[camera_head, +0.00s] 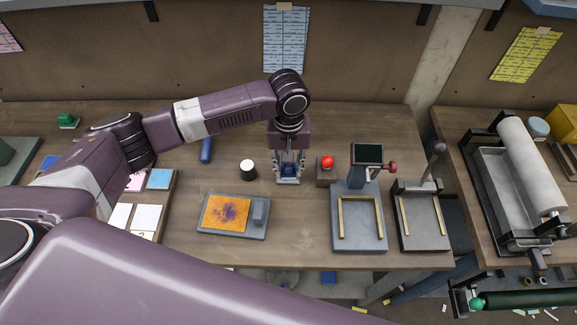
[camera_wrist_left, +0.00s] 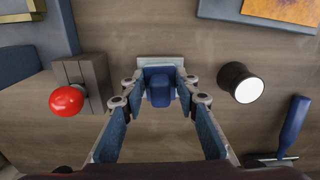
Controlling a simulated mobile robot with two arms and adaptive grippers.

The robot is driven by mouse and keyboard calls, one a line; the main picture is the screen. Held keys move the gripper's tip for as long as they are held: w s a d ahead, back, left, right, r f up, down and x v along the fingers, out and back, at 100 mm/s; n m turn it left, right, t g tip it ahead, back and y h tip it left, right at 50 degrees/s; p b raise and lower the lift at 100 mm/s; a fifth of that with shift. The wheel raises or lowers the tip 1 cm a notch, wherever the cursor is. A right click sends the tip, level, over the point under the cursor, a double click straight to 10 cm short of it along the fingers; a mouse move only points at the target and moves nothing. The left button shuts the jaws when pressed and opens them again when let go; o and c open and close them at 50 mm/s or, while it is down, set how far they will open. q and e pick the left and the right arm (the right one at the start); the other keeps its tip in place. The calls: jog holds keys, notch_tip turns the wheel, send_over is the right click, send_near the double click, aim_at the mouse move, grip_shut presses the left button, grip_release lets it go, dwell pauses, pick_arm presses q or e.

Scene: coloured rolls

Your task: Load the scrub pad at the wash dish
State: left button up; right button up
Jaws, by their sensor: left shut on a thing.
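My left gripper (camera_head: 289,168) points down at the table's middle, and it also shows in the wrist view (camera_wrist_left: 160,88). It is shut on a dark blue block, which looks like the scrub pad (camera_wrist_left: 160,92). A pale grey rectangular edge (camera_wrist_left: 160,61) shows just beyond the block; I cannot tell whether it is part of the pad or a dish under it. A black round pot with a white top (camera_head: 248,169) stands upright to the left of the gripper, apart from it. I cannot tell which thing is the wash dish. My right gripper is not in view.
A red button (camera_head: 327,162) on a block stands close right of the gripper. An orange, purple-stained plate (camera_head: 228,212) lies in a grey holder in front. Grey frame fixtures (camera_head: 361,245) stand to the right. A blue-handled tool (camera_head: 206,150) lies to the left.

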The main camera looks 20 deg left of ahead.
pick_arm(q)
jog(key=shift+s+f+p, duration=0.15)
jog(key=shift+p, duration=0.3)
dwell(1.6)
notch_tip(320, 180, up, 7)
jog(key=p, duration=0.9)
dwell(0.7)
